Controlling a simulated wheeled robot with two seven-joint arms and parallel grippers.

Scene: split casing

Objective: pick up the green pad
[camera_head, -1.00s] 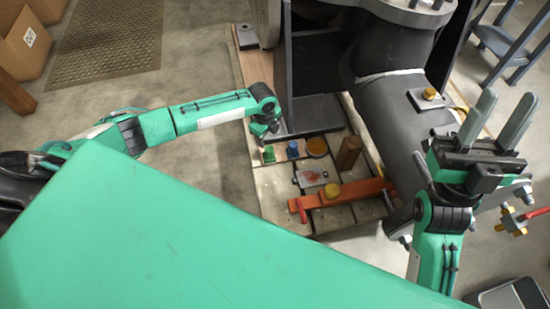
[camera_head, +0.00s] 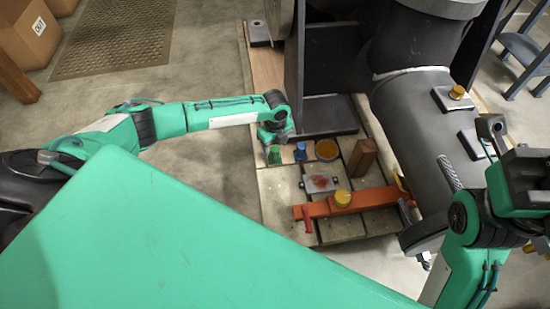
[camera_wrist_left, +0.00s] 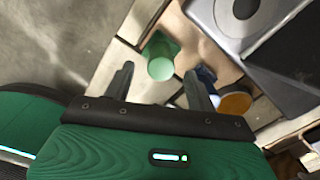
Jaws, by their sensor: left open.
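The green pad (camera_head: 274,156) is a small green piece on the wooden board, left of a blue piece (camera_head: 300,152). In the left wrist view the pad (camera_wrist_left: 160,58) shows a round, pale green face and lies just beyond the fingertips, roughly in line with the gap. My left gripper (camera_head: 270,143) is just above and beside the pad in the head view. Its two fingers (camera_wrist_left: 158,82) stand apart with nothing between them. My right gripper (camera_head: 500,150) is at the right edge, partly cut off, far from the pad; its finger gap is unclear.
An amber disc (camera_head: 327,149) and a brown wooden block (camera_head: 362,158) stand right of the blue piece. An orange bar (camera_head: 350,201) with a yellow knob lies in front. A dark upright plate (camera_head: 294,75) rises behind. A large dark pipe casing (camera_head: 415,105) stands right.

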